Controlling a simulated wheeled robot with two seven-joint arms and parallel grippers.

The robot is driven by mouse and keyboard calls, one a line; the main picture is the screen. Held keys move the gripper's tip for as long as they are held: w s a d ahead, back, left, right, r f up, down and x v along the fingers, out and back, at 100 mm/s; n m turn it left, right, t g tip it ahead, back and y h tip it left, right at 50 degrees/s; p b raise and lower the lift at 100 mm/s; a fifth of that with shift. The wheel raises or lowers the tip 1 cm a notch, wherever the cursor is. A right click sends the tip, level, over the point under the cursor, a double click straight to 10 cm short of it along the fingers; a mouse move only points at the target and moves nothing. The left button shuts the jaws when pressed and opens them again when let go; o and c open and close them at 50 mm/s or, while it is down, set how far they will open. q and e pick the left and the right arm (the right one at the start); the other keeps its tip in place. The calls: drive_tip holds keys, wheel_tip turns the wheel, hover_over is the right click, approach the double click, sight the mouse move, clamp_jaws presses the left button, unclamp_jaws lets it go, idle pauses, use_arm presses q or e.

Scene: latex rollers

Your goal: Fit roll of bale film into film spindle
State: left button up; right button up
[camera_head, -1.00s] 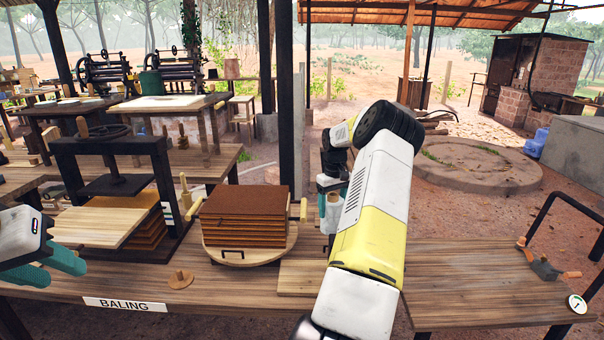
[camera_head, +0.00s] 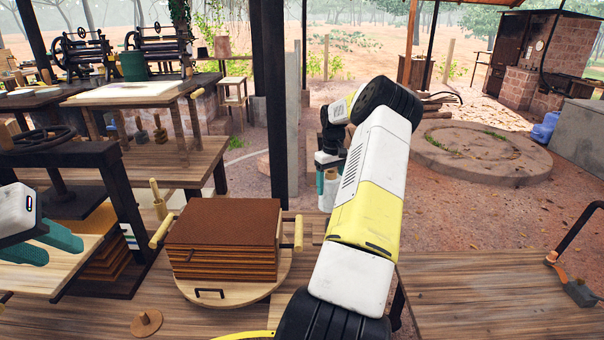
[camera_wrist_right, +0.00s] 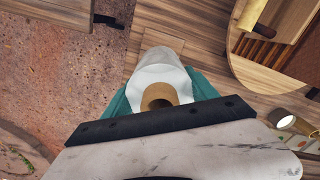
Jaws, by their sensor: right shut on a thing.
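The roll of bale film, white with a brown cardboard core, is held in my right gripper (camera_wrist_right: 160,92). The roll (camera_wrist_right: 160,68) shows end-on in the right wrist view, between teal fingers. In the head view the roll (camera_head: 329,190) is partly hidden by my right arm, clear of the baling table's far edge. An upright wooden peg on a base (camera_head: 158,199), which looks like the film spindle, stands left of the brown stack, apart from the roll. My left gripper (camera_head: 44,246) is open and empty at the left edge, over a pale board.
A brown stack (camera_head: 222,222) sits on a round wooden board (camera_head: 205,290) with yellow handles. A dark press (camera_head: 128,200) stands at left. A small wooden disc with a knob (camera_head: 146,323) lies near the front. The right tabletop (camera_head: 480,300) is mostly clear.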

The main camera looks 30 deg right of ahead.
sight(329, 211)
drive_tip(key=shift+w+d, duration=0.1)
drive_tip(key=shift+w, duration=0.05)
drive_tip(key=shift+r, duration=0.1)
drive_tip(key=shift+f, duration=2.15)
drive_tip(key=shift+f, duration=3.9)
drive_tip(key=o, duration=1.8)
